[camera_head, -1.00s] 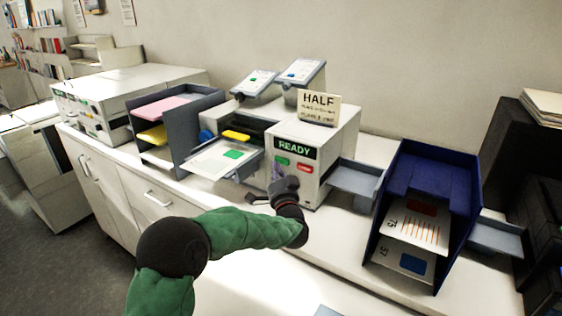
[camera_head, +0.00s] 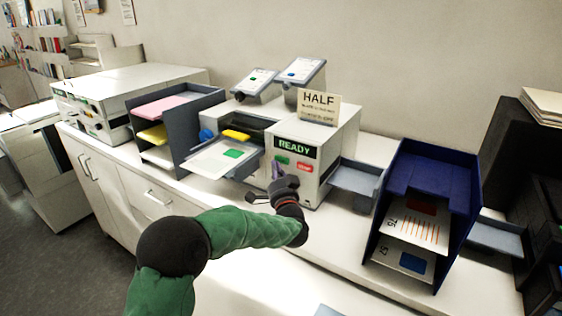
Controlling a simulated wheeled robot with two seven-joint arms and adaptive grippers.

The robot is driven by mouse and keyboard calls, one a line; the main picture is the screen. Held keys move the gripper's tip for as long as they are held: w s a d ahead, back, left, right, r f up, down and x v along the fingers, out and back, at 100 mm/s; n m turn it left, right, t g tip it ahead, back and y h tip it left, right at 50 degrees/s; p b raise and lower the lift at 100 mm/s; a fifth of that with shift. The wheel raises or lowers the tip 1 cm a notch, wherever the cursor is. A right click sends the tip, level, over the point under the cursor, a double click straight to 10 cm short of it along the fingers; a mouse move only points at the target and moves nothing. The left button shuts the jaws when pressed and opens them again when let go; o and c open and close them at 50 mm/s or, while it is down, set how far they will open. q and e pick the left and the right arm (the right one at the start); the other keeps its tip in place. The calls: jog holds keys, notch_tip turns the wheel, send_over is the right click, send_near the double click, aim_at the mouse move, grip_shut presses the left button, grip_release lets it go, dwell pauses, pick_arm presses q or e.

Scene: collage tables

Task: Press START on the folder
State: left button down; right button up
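The folder (camera_head: 335,150) is a light grey machine in the middle of the counter. Its display (camera_head: 295,146) reads READY in green. Below the display are a green button (camera_head: 282,160) and a red button (camera_head: 305,167); their labels are too small to read. A sheet with a green patch lies on its feed tray (camera_head: 222,158). My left gripper (camera_head: 272,188) is in front of the folder's face, just below the green button. I cannot tell whether its fingers are open or shut, or whether it touches the face. My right gripper is not in view.
A HALF sign (camera_head: 319,107) stands on the folder. A dark blue rack (camera_head: 437,172) with printed sheets stands at right, and a grey rack (camera_head: 180,125) with coloured paper at left. An output tray (camera_head: 356,178) sticks out right of the folder.

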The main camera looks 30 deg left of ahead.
pick_arm(q)
jog(key=shift+w, duration=0.1)
dwell(0.3)
jog(key=shift+w, duration=0.35)
jog(key=shift+w+p, duration=0.4)
dwell(0.8)
jog(key=shift+s, duration=0.85)
jog(key=shift+s+a, duration=0.2)
jog(key=shift+s, duration=2.25)
